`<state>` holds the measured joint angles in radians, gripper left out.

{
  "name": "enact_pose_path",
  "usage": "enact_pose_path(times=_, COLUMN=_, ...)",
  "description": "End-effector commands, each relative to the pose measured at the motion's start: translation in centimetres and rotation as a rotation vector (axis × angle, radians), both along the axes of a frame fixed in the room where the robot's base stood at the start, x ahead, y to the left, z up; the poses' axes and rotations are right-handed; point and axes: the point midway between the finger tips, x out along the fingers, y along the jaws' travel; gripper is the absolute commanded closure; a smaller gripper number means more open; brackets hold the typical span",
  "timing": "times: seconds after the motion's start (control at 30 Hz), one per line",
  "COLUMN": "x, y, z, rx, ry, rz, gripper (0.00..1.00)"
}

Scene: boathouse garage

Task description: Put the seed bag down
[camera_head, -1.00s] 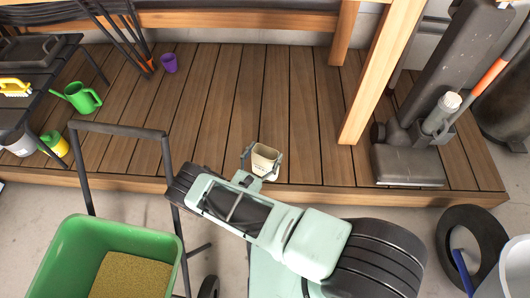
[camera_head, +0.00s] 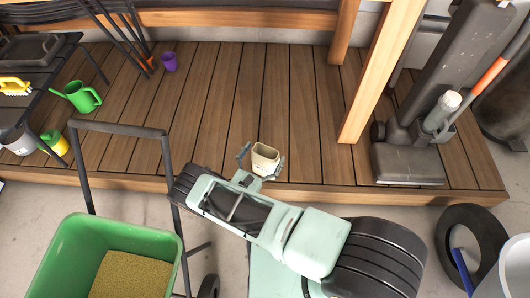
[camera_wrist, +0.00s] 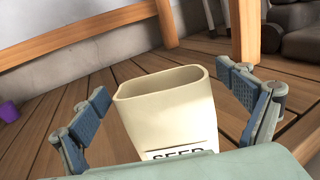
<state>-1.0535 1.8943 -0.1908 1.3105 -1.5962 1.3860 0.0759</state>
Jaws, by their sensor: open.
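The seed bag (camera_head: 264,160) is a cream, open-topped pouch with "SEED" lettering in the wrist view (camera_wrist: 168,110). It stands upright on the wooden deck (camera_head: 220,130) near its front edge. My gripper (camera_head: 262,158) is open around the bag, one finger on each side. In the wrist view, gaps show between the bag and both fingers (camera_wrist: 168,112). The bag's lower part is hidden behind my gripper's body.
A green cart (camera_head: 62,270) with grainy fill is at front left. A purple cup (camera_head: 169,62) and green watering can (camera_head: 82,97) are further back. A wooden post (camera_head: 372,75) and upright vacuum (camera_head: 405,163) stand right. Deck behind the bag is clear.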

Motion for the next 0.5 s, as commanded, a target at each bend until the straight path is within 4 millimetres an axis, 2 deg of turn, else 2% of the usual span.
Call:
enact_pose_path(times=0.17, x=-1.2, y=0.7, z=0.0, rx=0.000, ry=0.000, rz=0.002, gripper=0.06)
enact_pose_path(times=0.5, x=-6.0, y=2.9, z=0.0, rx=0.000, ry=0.001, rz=0.002, gripper=0.06)
